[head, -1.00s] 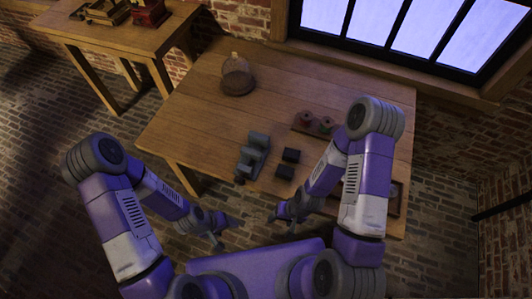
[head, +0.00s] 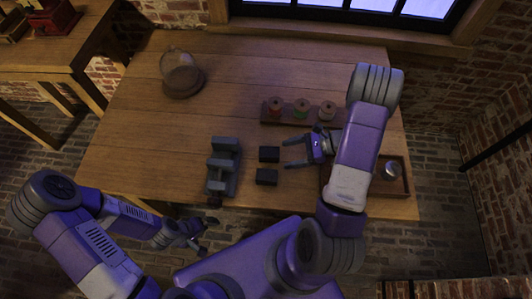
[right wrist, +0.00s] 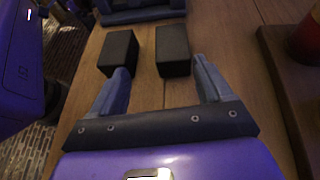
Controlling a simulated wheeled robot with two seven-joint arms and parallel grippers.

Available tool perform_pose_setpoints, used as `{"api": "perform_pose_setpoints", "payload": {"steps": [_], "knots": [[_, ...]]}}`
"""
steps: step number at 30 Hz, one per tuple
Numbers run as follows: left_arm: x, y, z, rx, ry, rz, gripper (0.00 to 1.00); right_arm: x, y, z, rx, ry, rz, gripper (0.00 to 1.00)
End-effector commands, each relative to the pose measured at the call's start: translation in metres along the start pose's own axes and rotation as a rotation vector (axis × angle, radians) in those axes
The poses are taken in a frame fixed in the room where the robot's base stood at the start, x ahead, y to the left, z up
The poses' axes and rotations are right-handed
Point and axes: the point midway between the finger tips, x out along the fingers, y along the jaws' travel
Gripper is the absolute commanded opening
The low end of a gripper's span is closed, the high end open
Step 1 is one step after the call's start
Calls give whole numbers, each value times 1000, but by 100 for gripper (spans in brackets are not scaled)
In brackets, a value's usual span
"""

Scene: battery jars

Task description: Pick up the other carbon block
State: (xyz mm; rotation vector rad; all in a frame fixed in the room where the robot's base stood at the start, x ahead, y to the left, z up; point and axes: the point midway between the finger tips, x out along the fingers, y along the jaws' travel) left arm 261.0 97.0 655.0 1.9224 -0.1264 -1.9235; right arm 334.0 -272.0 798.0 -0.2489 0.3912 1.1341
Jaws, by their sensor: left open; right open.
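Two black carbon blocks lie side by side on the table: the far one (head: 269,154) and the near one (head: 266,177). In the right wrist view, the far block (right wrist: 174,51) is on the right and the near block (right wrist: 119,51) on the left. My right gripper (head: 286,154) is open and empty, just right of the far block, its fingers pointing left at it. In the right wrist view, the far block stands ahead of the gap between the fingers (right wrist: 160,75). My left gripper (head: 202,238) is open and empty, off the table's front edge.
A grey vise-like fixture (head: 222,170) stands just left of the blocks. A rack of spools (head: 290,119) is behind them. A tray with a round metal piece (head: 391,170) is at the right. A glass dome (head: 181,76) stands at the back left. The table's left part is clear.

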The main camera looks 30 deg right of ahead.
Motion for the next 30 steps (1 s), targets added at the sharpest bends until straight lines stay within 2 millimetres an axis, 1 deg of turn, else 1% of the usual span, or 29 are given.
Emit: {"api": "perform_pose_setpoints", "payload": {"steps": [1, 4, 7, 14, 18, 21, 24, 30], "knots": [[7, -3, 0, 0, 0, 0, 100, 1, -6, -2, 8, -17, -26, 79], [10, -4, 0, 0, 0, 0, 100, 2, -13, 1, 19, -41, -54, 79], [12, -4, 0, 0, 0, 0, 100, 11, -15, 3, 22, -49, -60, 79], [17, -6, -1, 0, 0, 0, 100, 39, -14, 6, 21, -47, -56, 79], [23, -9, -1, 0, 0, 0, 100, 61, -14, 8, 21, -48, -55, 79], [25, -9, -1, 0, 0, 0, 100, 71, -15, 9, 21, -46, -57, 79], [25, -9, -1, 0, 0, 0, 100, 75, -15, 9, 21, -45, -59, 79], [25, -9, -1, 0, 0, 0, 100, 75, -15, 10, 21, -45, -59, 79]]}}
